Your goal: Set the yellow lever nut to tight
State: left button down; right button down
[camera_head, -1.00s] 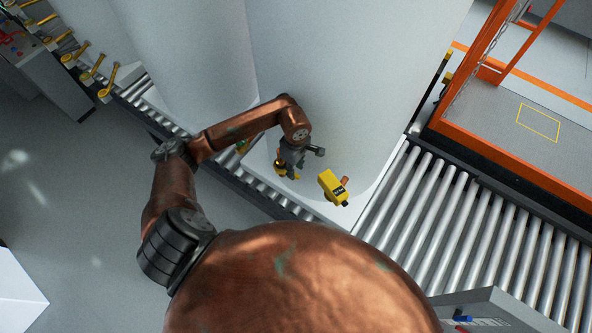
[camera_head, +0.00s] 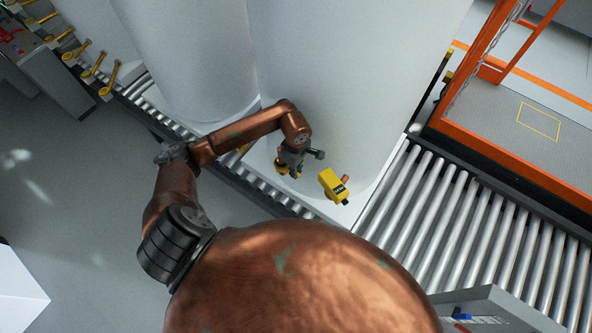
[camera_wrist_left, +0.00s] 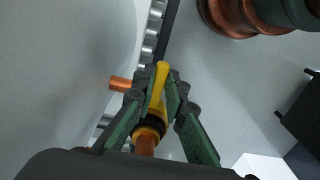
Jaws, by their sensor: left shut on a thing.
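The yellow lever nut (camera_wrist_left: 159,88) shows in the left wrist view, on a fitting with a dark ring and a copper pipe end (camera_wrist_left: 146,142). My left gripper (camera_wrist_left: 155,80) is shut on the lever, one finger on each side of it. In the head view my left gripper (camera_head: 290,172) is low against the white tank (camera_head: 340,80). Only a bit of yellow shows beside it there, and the gripper hides the rest. My right gripper is not in view.
A roller conveyor (camera_head: 440,220) runs below the tank. An orange railing (camera_head: 480,75) stands at the right. Several yellow levers (camera_head: 90,75) show at the upper left.

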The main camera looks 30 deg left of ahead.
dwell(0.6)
pick_arm(q)
jog(key=shift+s+a+f+m+b, duration=0.2)
jog(key=shift+m+b, duration=0.3)
jog(key=shift+b, duration=0.4)
jog(key=shift+s+a+r+m+b, duration=0.1)
jog(key=shift+s+a+m+b, duration=0.55)
jog(key=shift+m+b, duration=1.4)
jog(key=shift+s+a+r+m+b, duration=0.1)
jog(key=shift+s+a+m+b, duration=0.25)
jog(key=shift+s+m+b, duration=1.55)
jog(key=shift+w+a+m+b, duration=0.1)
jog(key=shift+a+m+b, duration=0.4)
jog(key=shift+m+b, duration=1.65)
jog(key=shift+n+b, duration=0.9)
jog(key=c, duration=2)
grip_release()
jog(key=shift+o, duration=0.2)
